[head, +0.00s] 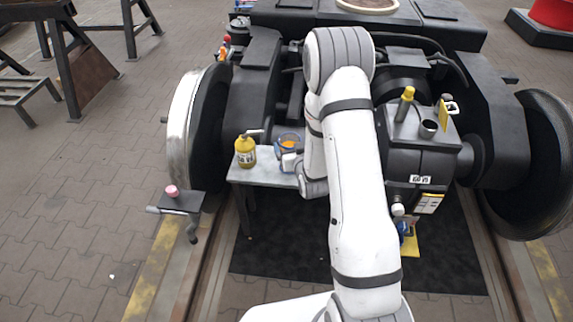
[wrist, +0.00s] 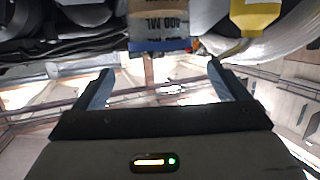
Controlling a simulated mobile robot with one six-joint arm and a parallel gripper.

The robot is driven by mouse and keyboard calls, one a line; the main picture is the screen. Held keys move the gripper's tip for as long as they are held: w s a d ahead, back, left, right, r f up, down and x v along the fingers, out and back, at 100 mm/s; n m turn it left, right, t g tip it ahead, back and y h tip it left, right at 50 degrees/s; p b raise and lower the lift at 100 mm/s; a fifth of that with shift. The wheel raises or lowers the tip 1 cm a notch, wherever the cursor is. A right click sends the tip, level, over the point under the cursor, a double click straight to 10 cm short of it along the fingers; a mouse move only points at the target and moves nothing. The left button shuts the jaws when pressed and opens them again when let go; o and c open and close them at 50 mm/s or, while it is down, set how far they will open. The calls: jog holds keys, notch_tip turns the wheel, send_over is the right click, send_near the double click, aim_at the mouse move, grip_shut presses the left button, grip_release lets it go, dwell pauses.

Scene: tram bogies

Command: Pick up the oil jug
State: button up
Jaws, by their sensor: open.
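The oil jug (head: 245,152) is a yellow bottle with a dark-lettered label and a grey spout. It stands upright on the left part of a small grey table (head: 262,177). In the wrist view, which looks upside down, a yellow body with a grey spout, apparently the jug (wrist: 255,14), is cut off at the upper right. My gripper (wrist: 162,72) is open, with nothing between its fingers. In the head view my wrist is at the table's right side, right of the jug and apart from it; my arm hides most of the gripper.
A cup with orange contents (head: 290,142) stands right of the jug, close to my wrist. A labelled container (wrist: 158,28) shows beyond the fingers in the wrist view. A bogie wheel (head: 186,125) is left of the table. A black plate with a pink knob (head: 172,191) is at front left.

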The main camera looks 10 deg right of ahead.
jog(key=f+t+b, duration=0.1)
jog(key=f, duration=0.2)
jog(key=s+f+t+b, duration=0.1)
jog(key=f, duration=0.2)
jog(key=s+f+t+b, duration=0.1)
jog(key=f, duration=0.2)
jog(key=shift+s+f, duration=0.2)
jog(key=shift+f, duration=0.05)
jog(key=w, duration=0.3)
jog(key=w+b, duration=0.1)
jog(key=w, duration=0.3)
jog(key=shift+w+a+f+b, duration=0.15)
jog(key=shift+w+b, duration=0.1)
jog(key=shift+b, duration=0.05)
jog(key=shift+c, duration=0.2)
jog(key=c, duration=1.1)
jog(key=shift+r, duration=0.2)
